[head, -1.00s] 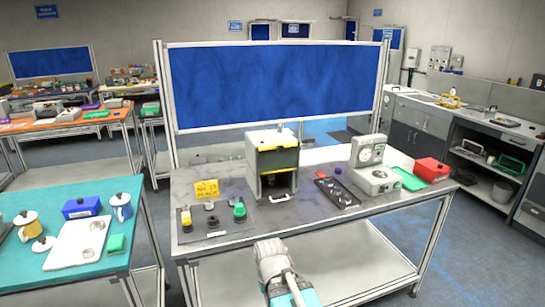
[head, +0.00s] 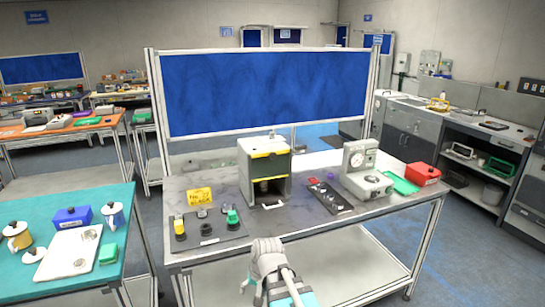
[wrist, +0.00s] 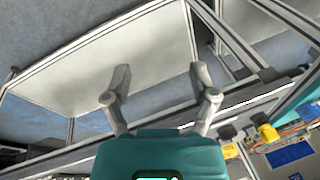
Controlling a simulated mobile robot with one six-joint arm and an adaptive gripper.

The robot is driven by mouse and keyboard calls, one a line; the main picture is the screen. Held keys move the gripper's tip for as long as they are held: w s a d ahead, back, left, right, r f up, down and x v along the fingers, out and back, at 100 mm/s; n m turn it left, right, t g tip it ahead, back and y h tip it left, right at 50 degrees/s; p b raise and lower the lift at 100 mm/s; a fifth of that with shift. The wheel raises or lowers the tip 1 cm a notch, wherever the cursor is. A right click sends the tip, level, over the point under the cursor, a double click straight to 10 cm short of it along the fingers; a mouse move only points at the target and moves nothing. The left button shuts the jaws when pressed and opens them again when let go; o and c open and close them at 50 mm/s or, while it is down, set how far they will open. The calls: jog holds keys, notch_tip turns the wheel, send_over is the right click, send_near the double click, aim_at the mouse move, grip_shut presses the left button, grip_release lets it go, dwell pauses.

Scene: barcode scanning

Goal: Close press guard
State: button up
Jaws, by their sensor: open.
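The press (head: 264,172) is a light box on the grey workbench, with a dark open bay low in its front. Its guard (head: 269,160) is a dark panel with yellow edging across the upper front, above the open bay. My gripper is at the bottom of the head view, in front of the bench and apart from the press; its fingertips are hidden there. In the wrist view my gripper (wrist: 160,85) is open and empty, its two fingers spread over the bench's lower shelf (wrist: 150,50). The press cannot be made out in the wrist view.
A red box (head: 422,174) is farther right. A teal table (head: 125,200) is at left.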

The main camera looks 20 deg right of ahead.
jog(key=w+r+m+t+y+p, duration=0.25)
jog(key=w+r+m+t, duration=0.35)
jog(key=w, duration=0.5)
jog(key=m+t+h+p, duration=0.4)
jog(key=m+t, duration=0.6)
jog(key=m, duration=1.7)
send_near(274, 156)
jog(key=s, duration=0.3)
jog(key=shift+s, duration=0.1)
jog(key=shift+a, duration=0.1)
jog(key=w, duration=1.3)
jog(key=shift+w+a, duration=0.2)
jog(key=shift+w, duration=0.2)
grip_shut()
